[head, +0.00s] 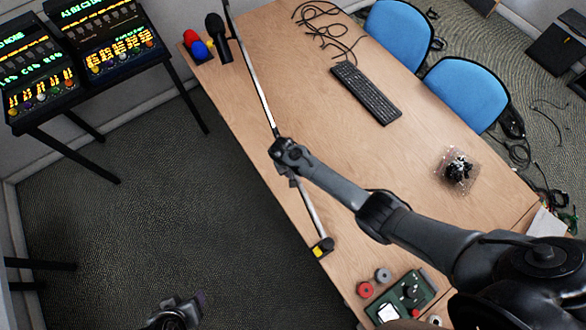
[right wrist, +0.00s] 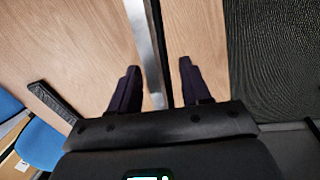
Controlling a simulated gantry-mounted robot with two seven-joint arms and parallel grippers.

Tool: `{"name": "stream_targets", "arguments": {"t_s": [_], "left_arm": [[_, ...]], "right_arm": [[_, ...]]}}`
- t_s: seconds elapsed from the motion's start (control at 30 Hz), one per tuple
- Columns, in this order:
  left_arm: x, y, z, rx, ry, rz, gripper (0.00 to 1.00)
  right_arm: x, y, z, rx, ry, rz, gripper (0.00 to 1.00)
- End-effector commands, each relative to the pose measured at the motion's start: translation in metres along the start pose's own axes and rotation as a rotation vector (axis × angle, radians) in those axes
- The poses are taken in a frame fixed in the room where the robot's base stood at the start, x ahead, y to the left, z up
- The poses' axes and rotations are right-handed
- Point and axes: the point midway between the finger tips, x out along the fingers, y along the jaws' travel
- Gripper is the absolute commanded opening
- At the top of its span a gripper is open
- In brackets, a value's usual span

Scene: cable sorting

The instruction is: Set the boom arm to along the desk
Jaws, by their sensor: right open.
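The boom arm (head: 255,82) is a long thin silver and black bar over the left part of the desk (head: 310,100). It runs from the far end of the desk towards a yellow and black piece (head: 322,247) near the left edge. A black microphone (head: 218,40) shows beside its far part. My right gripper (head: 286,160) is at the middle of the bar. In the right wrist view, its dark fingers (right wrist: 158,85) are open, with the bar (right wrist: 148,45) between them and gaps visible. My left gripper (head: 178,312) is low over the floor, away from the desk; its fingers are unclear.
A keyboard (head: 366,92), loose cables (head: 325,25) and a clear box with dark contents (head: 457,170) lie on the desk. A green device (head: 402,298) and small reels (head: 365,289) are at the near end. Blue chairs (head: 465,92) stand right; lit consoles (head: 108,38) stand left.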

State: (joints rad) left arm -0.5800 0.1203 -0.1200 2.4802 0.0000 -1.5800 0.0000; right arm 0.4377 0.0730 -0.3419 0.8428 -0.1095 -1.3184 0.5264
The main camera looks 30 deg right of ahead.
Motion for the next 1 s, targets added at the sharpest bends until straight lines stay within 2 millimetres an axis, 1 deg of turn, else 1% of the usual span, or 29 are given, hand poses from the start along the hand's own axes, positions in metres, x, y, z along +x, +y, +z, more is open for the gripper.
{"name": "stream_targets", "arguments": {"t_s": [0.33,0.47,0.57,0.8,1.0], "left_arm": [[0.0,0.0,0.0,0.0,0.0,0.0,0.6],[-0.002,0.0,-0.001,0.0,0.0,0.0,0.6],[-0.005,0.0,-0.002,0.0,0.0,0.0,0.6],[-0.008,0.0,-0.003,0.0,0.0,0.0,0.6],[-0.008,0.0,-0.002,0.0,0.0,0.0,0.6]], "right_arm": [[-0.001,0.0,0.0,0.0,0.0,0.0,0.53],[-0.009,0.0,0.0,0.0,0.002,-0.001,0.53],[-0.021,0.0,-0.001,0.0,0.003,-0.002,0.53],[-0.061,0.0,-0.001,0.001,0.003,-0.002,0.53],[-0.09,0.0,0.0,0.0,0.001,-0.001,0.53]]}}
